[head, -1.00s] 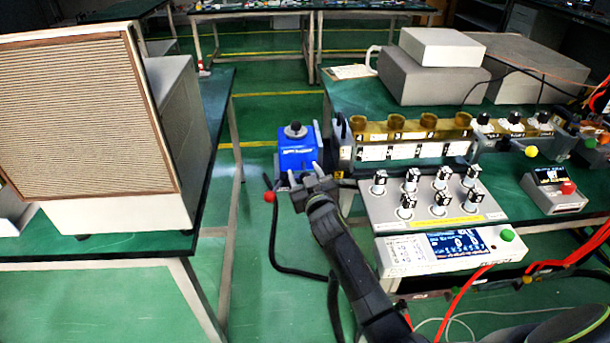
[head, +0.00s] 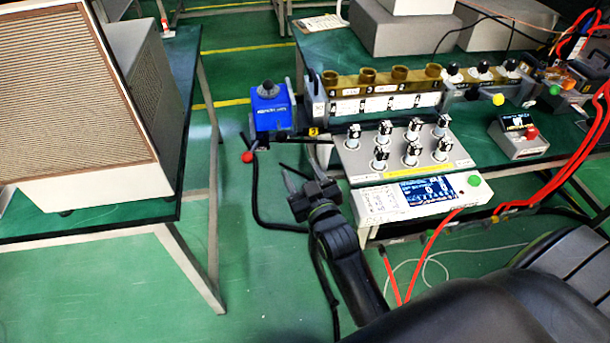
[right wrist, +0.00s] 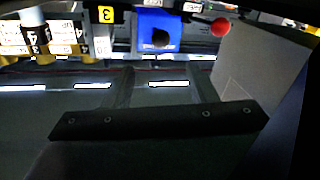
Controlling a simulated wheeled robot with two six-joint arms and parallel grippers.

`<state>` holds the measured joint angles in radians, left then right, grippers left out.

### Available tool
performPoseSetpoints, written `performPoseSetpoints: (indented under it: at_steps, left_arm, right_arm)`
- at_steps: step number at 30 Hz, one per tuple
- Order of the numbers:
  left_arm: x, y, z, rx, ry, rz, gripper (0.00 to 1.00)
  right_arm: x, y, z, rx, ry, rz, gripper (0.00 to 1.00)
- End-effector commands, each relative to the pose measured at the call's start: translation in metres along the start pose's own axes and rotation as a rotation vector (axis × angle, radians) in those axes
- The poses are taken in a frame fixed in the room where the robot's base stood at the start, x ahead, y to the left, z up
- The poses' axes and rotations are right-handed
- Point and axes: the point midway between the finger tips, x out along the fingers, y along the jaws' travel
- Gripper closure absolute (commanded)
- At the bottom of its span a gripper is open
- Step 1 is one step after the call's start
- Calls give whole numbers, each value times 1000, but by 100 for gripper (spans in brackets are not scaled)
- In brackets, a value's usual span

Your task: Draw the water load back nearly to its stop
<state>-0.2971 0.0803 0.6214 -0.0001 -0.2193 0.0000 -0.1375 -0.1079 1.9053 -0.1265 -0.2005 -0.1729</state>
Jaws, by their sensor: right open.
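The water load appears to be the blue box (head: 270,112) with a black knob on top, at the left end of the brass and grey waveguide row. It also shows upside down at the top of the right wrist view (right wrist: 158,32). A red ball knob (head: 247,157) on a thin lever is below and left of the box. My right gripper (head: 304,176) is below and right of the box, apart from it. Its fingers (right wrist: 160,85) are spread with nothing between them. My left gripper is in neither current view.
A knob panel (head: 405,165) and a display unit (head: 420,200) stand right of my right gripper. A speaker-like cabinet (head: 75,100) stands on the left table. Green floor lies open between the tables. Red cables (head: 555,180) hang at the right.

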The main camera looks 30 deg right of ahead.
Motion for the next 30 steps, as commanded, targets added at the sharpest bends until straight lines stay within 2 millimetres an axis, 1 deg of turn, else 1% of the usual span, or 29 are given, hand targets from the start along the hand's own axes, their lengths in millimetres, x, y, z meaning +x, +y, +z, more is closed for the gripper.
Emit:
performPoseSetpoints:
  at_steps: [3, 9, 25, 26, 28, 29, 30]
  left_arm:
    - [-3, 0, -1, 0, 1, 0, 64]
    - [-4, 0, 0, 0, -1, 0, 64]
    - [-4, 0, 3, 0, -5, 0, 64]
    - [-5, 0, 3, 0, -6, 0, 64]
    - [-5, 0, 3, 0, -6, 0, 64]
    - [-6, 0, 3, 0, -6, 0, 64]
    - [-7, -1, 3, 0, -6, 0, 64]
  right_arm:
    - [-11, 0, 0, 1, -2, 0, 48]
    - [-18, 0, 0, 0, 1, 2, 48]
    - [-18, 0, 2, 0, -3, 0, 48]
    - [-18, -1, 5, 0, -10, -2, 48]
    - [-19, -4, 20, 1, -42, -12, 48]
    - [-19, -6, 30, 2, -65, -19, 48]
    - [-21, -10, 48, 5, -104, -30, 48]
